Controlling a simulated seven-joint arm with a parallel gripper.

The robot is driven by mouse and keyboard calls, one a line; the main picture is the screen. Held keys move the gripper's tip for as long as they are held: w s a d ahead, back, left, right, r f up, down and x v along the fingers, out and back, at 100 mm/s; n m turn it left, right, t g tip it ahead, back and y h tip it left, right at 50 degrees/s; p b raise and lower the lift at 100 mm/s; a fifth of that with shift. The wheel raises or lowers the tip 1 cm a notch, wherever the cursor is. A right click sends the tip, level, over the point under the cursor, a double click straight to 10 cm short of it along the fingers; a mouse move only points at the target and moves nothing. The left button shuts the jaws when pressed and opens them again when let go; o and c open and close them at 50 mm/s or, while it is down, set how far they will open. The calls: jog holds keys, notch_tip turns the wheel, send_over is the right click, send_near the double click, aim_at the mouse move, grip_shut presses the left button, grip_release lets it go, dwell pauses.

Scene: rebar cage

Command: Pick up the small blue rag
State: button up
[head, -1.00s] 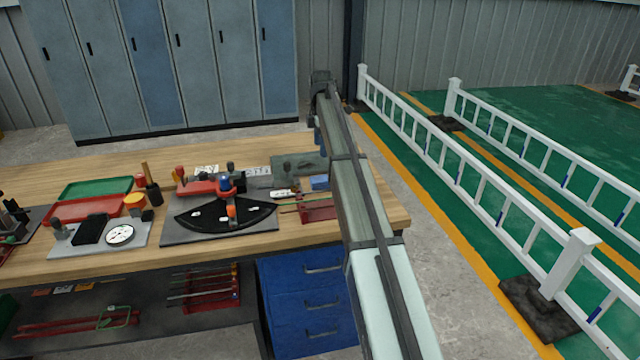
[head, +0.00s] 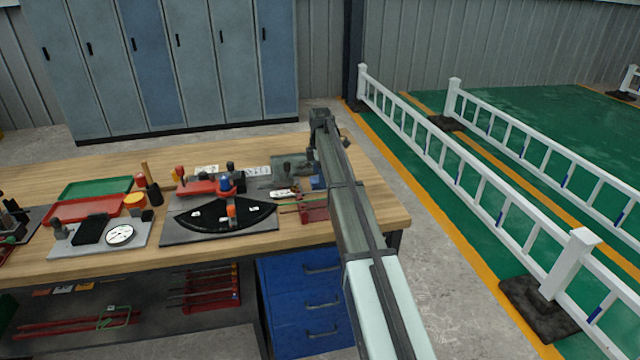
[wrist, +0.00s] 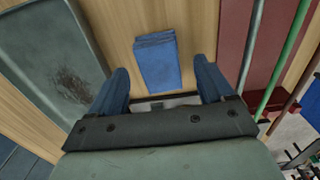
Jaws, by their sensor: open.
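The small blue rag (wrist: 157,62) lies folded on the wooden bench top in the wrist view, just beyond and between my gripper's fingers. In the head view the rag (head: 318,182) shows as a small blue patch, partly hidden by my arm. My gripper (wrist: 162,82) is open and empty, with one finger on each side of the near end of the rag. The rag does not appear to be held. The height of the fingertips above the bench cannot be told.
A worn grey-green tray (wrist: 55,60) lies left of the rag in the wrist view. A red rack (wrist: 245,50) with green and brown rods stands to the right. The workbench (head: 290,240) also holds a black fan-shaped plate (head: 200,215). A white railing (head: 480,170) stands beyond the bench.

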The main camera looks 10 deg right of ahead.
notch_tip(320, 180, down, 2)
jog(key=shift+f, duration=0.1)
jog(key=c, duration=1.1)
jog(key=shift+c, duration=0.2)
notch_tip(320, 180, up, 10)
dwell(0.4)
jog(key=o, duration=0.5)
jog(key=shift+c, duration=0.2)
jog(key=shift+d, duration=0.1)
jog(key=c, duration=0.4)
